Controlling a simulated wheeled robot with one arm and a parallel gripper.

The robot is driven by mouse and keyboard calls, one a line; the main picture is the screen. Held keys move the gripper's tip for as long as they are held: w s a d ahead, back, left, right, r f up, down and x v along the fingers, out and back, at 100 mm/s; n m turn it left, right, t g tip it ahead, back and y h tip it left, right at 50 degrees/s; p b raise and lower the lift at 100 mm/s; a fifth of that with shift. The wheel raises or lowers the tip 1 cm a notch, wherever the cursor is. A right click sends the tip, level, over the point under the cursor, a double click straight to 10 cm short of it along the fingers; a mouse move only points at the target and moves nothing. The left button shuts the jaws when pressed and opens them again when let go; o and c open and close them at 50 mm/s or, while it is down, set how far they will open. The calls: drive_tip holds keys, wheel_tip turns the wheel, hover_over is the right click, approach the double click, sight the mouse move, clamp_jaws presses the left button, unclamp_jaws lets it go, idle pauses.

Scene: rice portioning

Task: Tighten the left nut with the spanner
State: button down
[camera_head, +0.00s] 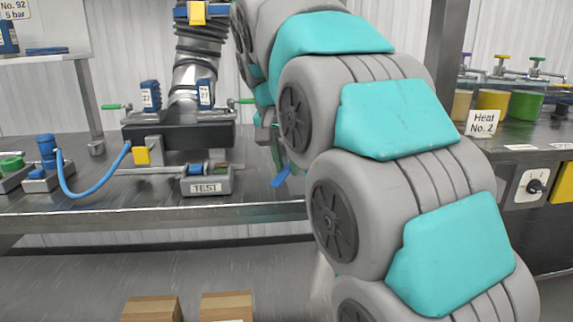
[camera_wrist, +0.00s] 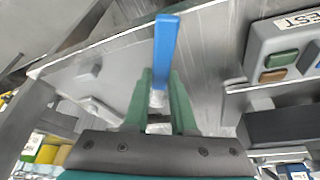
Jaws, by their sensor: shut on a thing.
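My gripper (camera_wrist: 161,88) shows in the wrist view with its two green fingers close together. It is shut on the spanner, whose blue handle (camera_wrist: 166,48) sticks out beyond the fingertips. A small grey metal part of it shows between the fingers. I cannot make out the left nut.
A grey TEST box (camera_head: 206,187) with coloured buttons sits in front of the block; it also shows in the wrist view (camera_wrist: 262,42). A blue hose (camera_head: 72,192) loops at the left. The metal bench (camera_head: 270,208) has free room at its front. Cardboard boxes (camera_head: 152,308) stand below.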

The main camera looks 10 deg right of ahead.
drive_tip(key=shift+r, duration=0.9)
idle(0.5)
drive_tip(key=shift+s, duration=0.1)
